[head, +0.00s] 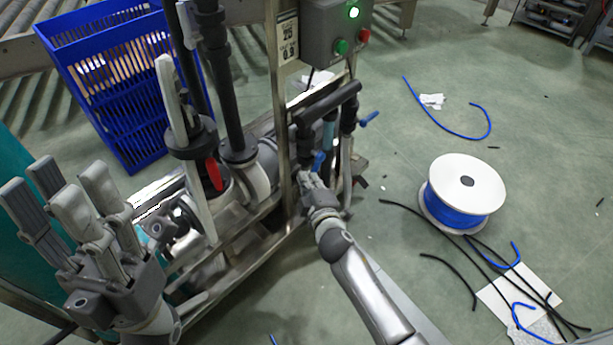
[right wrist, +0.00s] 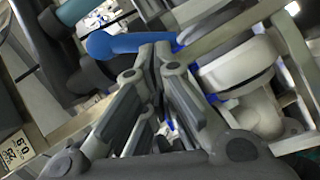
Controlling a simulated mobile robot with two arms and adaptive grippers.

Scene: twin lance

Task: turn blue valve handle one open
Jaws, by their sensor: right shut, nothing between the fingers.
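A blue valve handle (head: 319,160) is on the dark pipework of the metal-framed rig, right beside my right gripper (head: 305,178). In the right wrist view a blue handle (right wrist: 128,43) lies at the tips of my right gripper (right wrist: 160,52), whose fingers are together with nothing between them. I cannot tell whether the fingertips touch the handle. A second blue handle (head: 368,119) sticks out to the right of the pipes. Which one is handle one is not marked. My left gripper (head: 65,195) is raised at the left with its fingers spread and empty.
A control box (head: 332,32) with a lit green lamp is above the pipes. A red lever (head: 214,174) is left of the frame post. A blue crate (head: 120,85) stands at the back left. A cable spool (head: 462,185) and loose cables lie on the floor at right.

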